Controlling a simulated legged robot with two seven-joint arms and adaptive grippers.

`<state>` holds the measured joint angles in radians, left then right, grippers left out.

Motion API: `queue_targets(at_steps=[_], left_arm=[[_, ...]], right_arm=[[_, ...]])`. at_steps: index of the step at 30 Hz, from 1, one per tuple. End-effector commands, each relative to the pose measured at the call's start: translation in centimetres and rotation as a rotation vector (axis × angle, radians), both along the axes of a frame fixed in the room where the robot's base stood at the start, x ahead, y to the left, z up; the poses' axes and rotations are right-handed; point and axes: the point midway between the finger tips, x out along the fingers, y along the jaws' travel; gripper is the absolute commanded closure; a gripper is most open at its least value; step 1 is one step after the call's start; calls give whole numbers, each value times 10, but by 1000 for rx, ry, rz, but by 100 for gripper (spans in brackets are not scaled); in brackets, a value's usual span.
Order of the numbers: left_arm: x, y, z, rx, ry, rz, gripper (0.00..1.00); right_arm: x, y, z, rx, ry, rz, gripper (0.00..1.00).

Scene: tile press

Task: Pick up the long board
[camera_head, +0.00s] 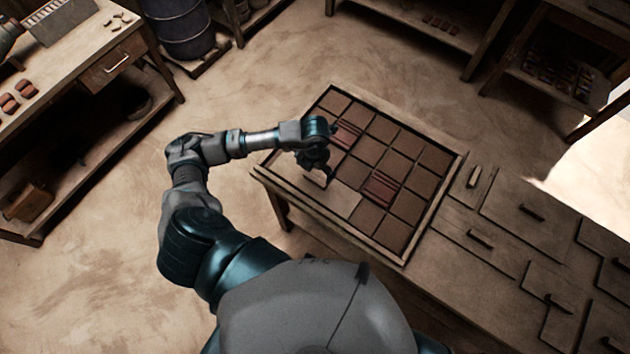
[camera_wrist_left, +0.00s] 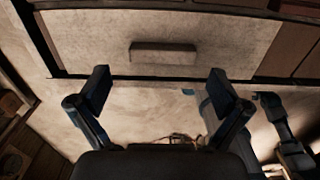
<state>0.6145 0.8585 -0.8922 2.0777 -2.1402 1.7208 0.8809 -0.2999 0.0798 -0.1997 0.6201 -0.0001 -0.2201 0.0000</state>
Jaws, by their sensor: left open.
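The long board (camera_head: 342,200) is a flat, pale tan plate with a raised bar handle. It lies in the near left part of the tiled frame (camera_head: 436,203). My left gripper (camera_head: 318,167) is over its handle, hiding part of the board. In the left wrist view the board (camera_wrist_left: 225,38) spans the top, with its block handle (camera_wrist_left: 163,52) ahead of and between the two fingers. My left gripper (camera_wrist_left: 160,88) is open there, with nothing between its fingers. My right gripper does not show in the head view.
Brown tiles (camera_head: 384,128) fill other cells, and two ribbed reddish tiles (camera_head: 380,188) lie among them. Several handled boards (camera_head: 530,212) lie on the table to the right. A bench (camera_head: 85,85) and a dark barrel (camera_head: 180,28) stand at the left. Open floor surrounds the table.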

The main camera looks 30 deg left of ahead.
Motion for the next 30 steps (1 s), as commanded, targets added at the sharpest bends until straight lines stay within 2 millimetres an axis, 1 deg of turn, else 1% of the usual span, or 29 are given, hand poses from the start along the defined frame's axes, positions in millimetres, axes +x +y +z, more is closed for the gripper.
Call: queue_targets(at_steps=[6, 9, 12, 17, 20, 21, 23, 24, 25, 26, 30], left_arm=[[-4, -3, -34, -1, 5, 0, 0], [-4, -3, -44, -1, 2, -1, 0], [-4, -3, -47, 0, 2, -1, 0], [-4, -3, -47, 0, 1, -1, 0], [-4, -3, -47, -1, 1, -1, 22], [-4, -3, -47, 0, 1, -1, 32], [-4, -3, -47, 0, 1, -1, 48], [-4, -3, -47, 0, 2, -1, 57], [-3, -3, -47, -1, 1, -1, 58], [-3, -3, -47, -1, 1, -1, 65], [-3, -3, -47, -1, 1, -1, 65]], right_arm=[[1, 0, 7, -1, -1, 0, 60], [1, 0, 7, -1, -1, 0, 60], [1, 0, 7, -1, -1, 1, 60], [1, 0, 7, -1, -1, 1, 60], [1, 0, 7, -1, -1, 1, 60], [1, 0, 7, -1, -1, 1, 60], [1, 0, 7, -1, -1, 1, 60], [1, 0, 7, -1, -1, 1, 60], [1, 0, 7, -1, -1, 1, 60], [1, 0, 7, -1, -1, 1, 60], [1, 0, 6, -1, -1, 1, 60]])
